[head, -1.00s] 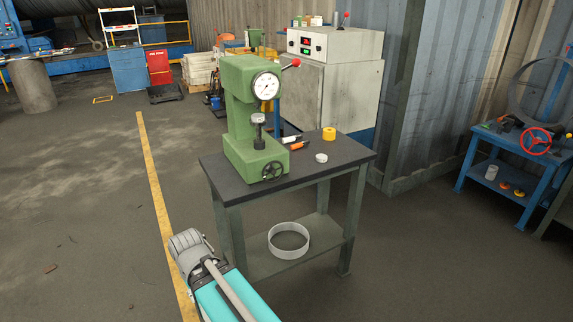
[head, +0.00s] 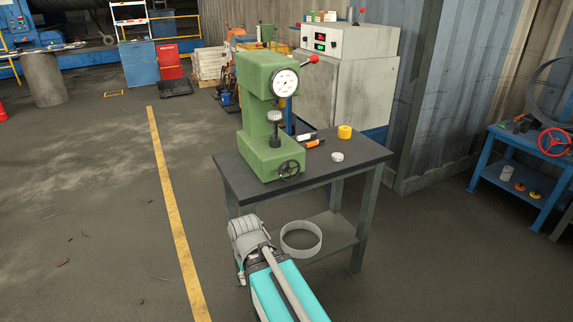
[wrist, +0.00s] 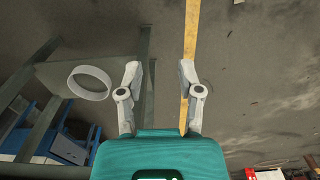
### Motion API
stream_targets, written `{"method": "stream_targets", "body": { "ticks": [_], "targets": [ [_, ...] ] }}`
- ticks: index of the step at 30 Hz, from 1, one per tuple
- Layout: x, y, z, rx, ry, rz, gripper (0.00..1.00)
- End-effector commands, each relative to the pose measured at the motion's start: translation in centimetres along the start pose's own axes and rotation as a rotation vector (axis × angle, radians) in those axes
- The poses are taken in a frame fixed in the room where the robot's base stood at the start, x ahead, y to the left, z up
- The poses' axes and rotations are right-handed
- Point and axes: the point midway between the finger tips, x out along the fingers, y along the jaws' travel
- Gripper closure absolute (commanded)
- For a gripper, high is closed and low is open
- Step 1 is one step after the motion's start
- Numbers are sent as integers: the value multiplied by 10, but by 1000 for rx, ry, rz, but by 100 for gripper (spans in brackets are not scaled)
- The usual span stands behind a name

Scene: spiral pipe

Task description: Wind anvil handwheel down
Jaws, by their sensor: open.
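The green hardness tester (head: 255,90) stands upright on a dark-topped bench. Its small black anvil handwheel (head: 289,169) is on the lower front of the base, near the bench's front edge. The round anvil (head: 274,117) sits on its post below the dial (head: 285,83), with a gap under the tester's head. In the head view my arm is low in front of the bench, apart from the handwheel. In the wrist view my gripper (wrist: 160,72) is open and empty, its two fingers spread over floor. The handwheel is not visible there.
The bench top (head: 365,155) holds a yellow roll (head: 345,132), a small pale disc (head: 337,157) and an orange marker. A pale ring (head: 301,239) lies on the lower shelf. A control cabinet (head: 345,75) stands behind.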

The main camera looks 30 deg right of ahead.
Motion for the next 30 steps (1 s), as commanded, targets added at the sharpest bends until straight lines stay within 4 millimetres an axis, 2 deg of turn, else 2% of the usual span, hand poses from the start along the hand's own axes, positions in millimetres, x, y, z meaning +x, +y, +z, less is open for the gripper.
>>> {"method": "stream_targets", "body": {
  "ticks": [7,11,12,14,20,26,30],
  "targets": [
    [-1,1,-2,-10,0,7,53],
    [-6,6,-11,-56,-3,40,53],
    [-8,22,-15,-74,-5,57,53],
    [-13,30,-23,-120,-10,92,53],
    [-39,54,-63,-363,-58,265,53],
    [-79,80,-115,-672,-179,482,53],
    [-112,96,-152,-880,-308,624,53]
  ]
}}
